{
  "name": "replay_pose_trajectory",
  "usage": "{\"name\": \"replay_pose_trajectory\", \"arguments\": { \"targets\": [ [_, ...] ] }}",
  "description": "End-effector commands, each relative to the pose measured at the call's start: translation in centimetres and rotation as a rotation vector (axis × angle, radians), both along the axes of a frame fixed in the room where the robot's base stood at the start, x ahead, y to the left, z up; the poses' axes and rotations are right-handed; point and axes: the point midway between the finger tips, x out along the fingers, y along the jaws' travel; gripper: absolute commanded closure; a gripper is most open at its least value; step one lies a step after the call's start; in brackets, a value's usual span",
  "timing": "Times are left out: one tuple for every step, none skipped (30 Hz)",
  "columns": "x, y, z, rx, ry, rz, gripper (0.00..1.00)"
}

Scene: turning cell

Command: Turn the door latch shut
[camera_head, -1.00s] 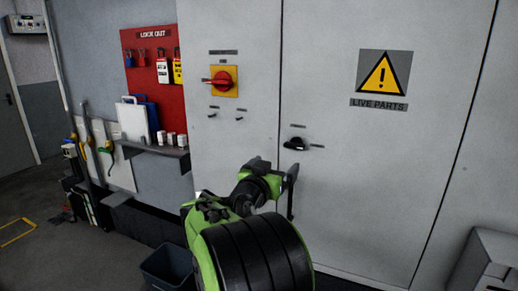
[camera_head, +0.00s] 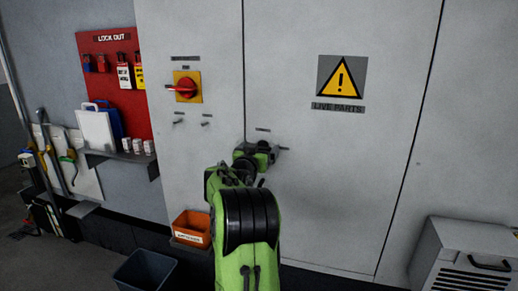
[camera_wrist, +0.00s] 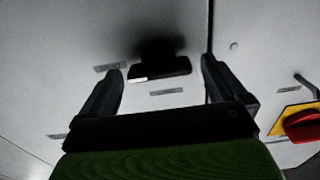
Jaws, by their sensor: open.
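The door latch (camera_wrist: 160,70) is a short black handle on the pale cabinet door, lying about level, with a small light patch at one end. In the wrist view it sits between the two fingers of my gripper (camera_wrist: 161,65), apart from both. The fingers are spread wide and hold nothing. In the head view my gripper (camera_head: 258,152) is at the latch and mostly hides it. I cannot tell how far the fingertips are from the door face. A small label is beside the latch and another (camera_head: 262,130) above it.
A red rotary switch (camera_head: 186,88) on a yellow plate is left of the door seam. A red lockout board (camera_head: 115,75), a shelf (camera_head: 122,158), an orange bin (camera_head: 191,229) and a dark bin (camera_head: 145,270) are further left. A grey box (camera_head: 465,255) stands at right.

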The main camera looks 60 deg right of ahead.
Motion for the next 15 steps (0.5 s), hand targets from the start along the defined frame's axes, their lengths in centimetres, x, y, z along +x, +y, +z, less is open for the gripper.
{"name": "replay_pose_trajectory", "arguments": {
  "targets": [
    [0.01, 0.02, -0.03, 0.000, 0.000, 0.000, 0.02],
    [0.02, 0.03, -0.04, 0.000, 0.000, 0.000, 0.02],
    [0.01, 0.04, -0.04, 0.000, 0.000, 0.000, 0.04],
    [0.01, 0.04, -0.04, 0.000, 0.000, 0.000, 0.08],
    [0.01, 0.05, -0.04, 0.000, 0.000, 0.000, 0.13],
    [0.01, 0.06, -0.04, 0.000, 0.000, 0.000, 0.19],
    [0.01, 0.06, -0.03, 0.000, 0.000, 0.000, 0.24],
    [0.02, 0.06, -0.04, 0.000, 0.000, 0.000, 0.28],
    [0.02, 0.06, -0.03, 0.000, 0.000, 0.000, 0.34],
    [0.02, 0.07, -0.03, 0.000, 0.000, 0.000, 0.39],
    [0.02, 0.07, -0.03, 0.000, 0.000, 0.000, 0.44],
    [0.02, 0.07, -0.02, 0.000, 0.000, 0.000, 0.50],
    [0.02, 0.07, -0.02, 0.000, 0.000, 0.000, 0.54],
    [0.02, 0.07, -0.01, 0.000, 0.000, 0.000, 0.58],
    [0.02, 0.07, -0.01, -0.001, 0.000, 0.000, 0.58]
  ]
}}
